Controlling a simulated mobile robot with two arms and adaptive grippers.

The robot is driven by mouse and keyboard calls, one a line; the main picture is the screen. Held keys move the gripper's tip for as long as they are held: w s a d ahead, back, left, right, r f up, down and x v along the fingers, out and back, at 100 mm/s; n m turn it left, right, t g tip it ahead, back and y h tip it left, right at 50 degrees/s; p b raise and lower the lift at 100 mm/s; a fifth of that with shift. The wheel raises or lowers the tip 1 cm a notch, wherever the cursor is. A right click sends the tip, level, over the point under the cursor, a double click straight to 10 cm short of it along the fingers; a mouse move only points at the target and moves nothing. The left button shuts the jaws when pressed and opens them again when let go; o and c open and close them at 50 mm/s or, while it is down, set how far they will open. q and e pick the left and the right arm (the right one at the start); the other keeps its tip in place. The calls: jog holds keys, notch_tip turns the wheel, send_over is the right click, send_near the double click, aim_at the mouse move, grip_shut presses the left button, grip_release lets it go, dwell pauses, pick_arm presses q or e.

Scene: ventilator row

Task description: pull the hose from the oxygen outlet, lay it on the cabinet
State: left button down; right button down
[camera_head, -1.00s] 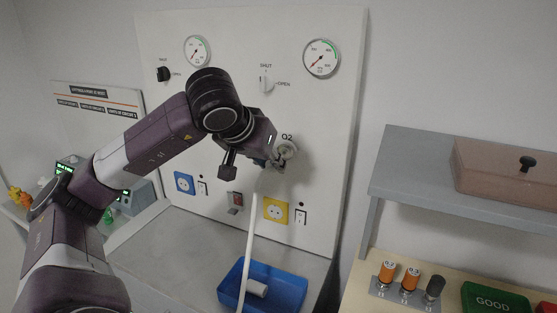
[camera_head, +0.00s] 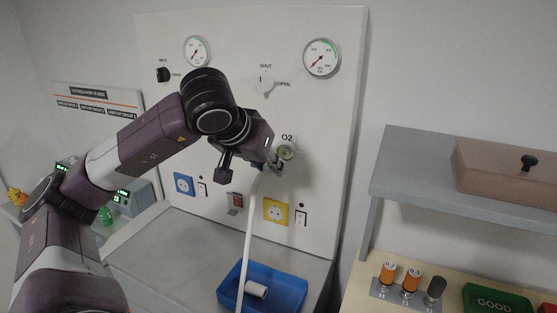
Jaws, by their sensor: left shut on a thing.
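The oxygen outlet (camera_head: 287,150), labelled O2, is on the white wall panel (camera_head: 235,60). My left gripper (camera_head: 272,165) is just below and left of the outlet, shut on the hose end. The white hose (camera_head: 249,230) hangs down from the gripper past a blue tray. The hose end is mostly hidden by the gripper, and I cannot tell whether it still touches the outlet. The grey cabinet top (camera_head: 180,245) lies below the panel. My right gripper is not in view.
A blue tray (camera_head: 298,288) on the cabinet holds a white cylinder (camera_head: 257,289). Blue (camera_head: 184,184) and yellow (camera_head: 276,211) sockets are on the panel. A grey shelf (camera_head: 415,185) with a brownish box (camera_head: 500,175) stands at right. The cabinet top left of the tray is clear.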

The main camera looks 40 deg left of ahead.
pick_arm(q)
jog(key=shift+s, duration=0.15)
jog(key=shift+s+d+b, duration=0.25)
jog(key=shift+s+b, duration=0.25)
jog(key=shift+s, duration=0.25)
jog(key=shift+s+d+b, duration=0.25)
jog(key=shift+s+b, duration=0.2)
jog(key=shift+s, duration=0.3)
jog(key=shift+s+d+b, duration=0.25)
jog(key=shift+s+b, duration=0.25)
jog(key=shift+s, duration=0.25)
